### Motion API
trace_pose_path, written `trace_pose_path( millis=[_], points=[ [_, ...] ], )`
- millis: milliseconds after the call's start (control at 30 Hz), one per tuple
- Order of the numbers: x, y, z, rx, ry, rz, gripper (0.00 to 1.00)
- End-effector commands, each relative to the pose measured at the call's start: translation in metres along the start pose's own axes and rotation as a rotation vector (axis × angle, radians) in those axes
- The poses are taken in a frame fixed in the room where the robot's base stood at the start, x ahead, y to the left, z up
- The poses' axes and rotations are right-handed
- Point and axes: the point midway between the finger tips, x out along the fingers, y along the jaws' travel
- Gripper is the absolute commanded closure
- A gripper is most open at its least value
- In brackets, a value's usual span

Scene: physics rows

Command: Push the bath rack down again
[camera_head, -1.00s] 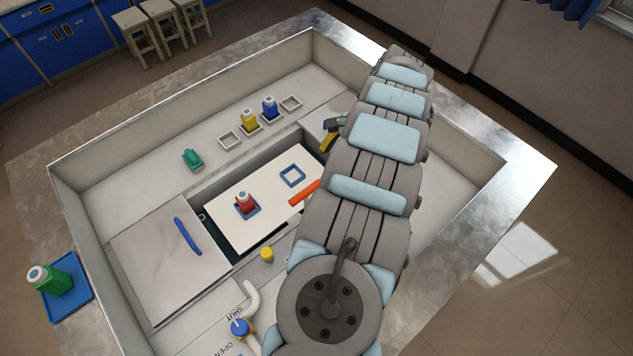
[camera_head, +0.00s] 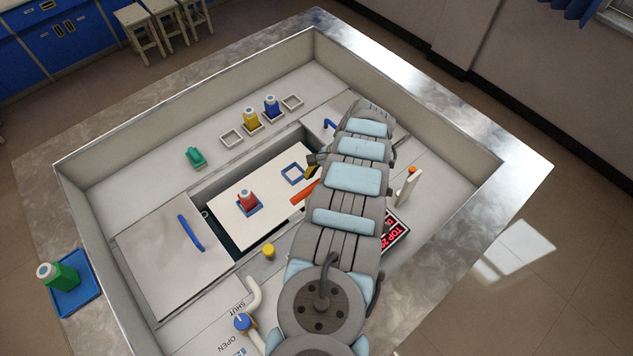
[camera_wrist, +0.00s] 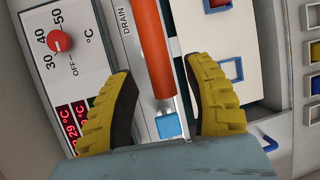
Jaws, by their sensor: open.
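The bath rack is a white plate (camera_head: 262,222) in the dark bath opening. It carries a red bottle (camera_head: 247,200) in a blue square holder and an empty blue square holder (camera_head: 292,173); part of the rack also shows in the wrist view (camera_wrist: 197,28). An orange bar (camera_head: 304,193) stands at the rack's right edge. My gripper (camera_head: 312,166) is open above the right end of the opening. In the wrist view my gripper (camera_wrist: 156,68) has its yellow fingers on either side of the orange bar (camera_wrist: 149,45), with gaps visible. The bar's lower end has a light blue block (camera_wrist: 168,125).
A grey lid (camera_head: 175,255) with a blue handle covers the left side. Yellow (camera_head: 250,118) and blue (camera_head: 271,106) bottles stand behind, beside empty square holders. A red-lit display (camera_head: 396,233) and an orange-topped post (camera_head: 408,186) are right of my arm. A yellow knob (camera_head: 268,251) is in front.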

Motion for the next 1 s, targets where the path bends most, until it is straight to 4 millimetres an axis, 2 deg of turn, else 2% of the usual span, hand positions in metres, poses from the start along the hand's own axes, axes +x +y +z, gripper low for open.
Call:
trace_pose_path(
  millis=[200,533,567,700,733,1000],
  points=[
    [0.0075,-0.0007,0.0005,0.0,0.0,-0.002,0.48],
    [0.0084,-0.0009,0.0002,0.0,0.0,-0.003,0.48],
    [0.0084,-0.0008,0.0002,0.0,0.0,-0.003,0.54],
    [0.0085,-0.0007,0.0002,0.0,0.0,-0.002,0.94],
    [0.0085,-0.0007,0.0002,0.0,0.0,-0.002,1.0],
    [0.0089,-0.0006,0.0002,0.0,0.0,-0.002,1.0]
  ],
)
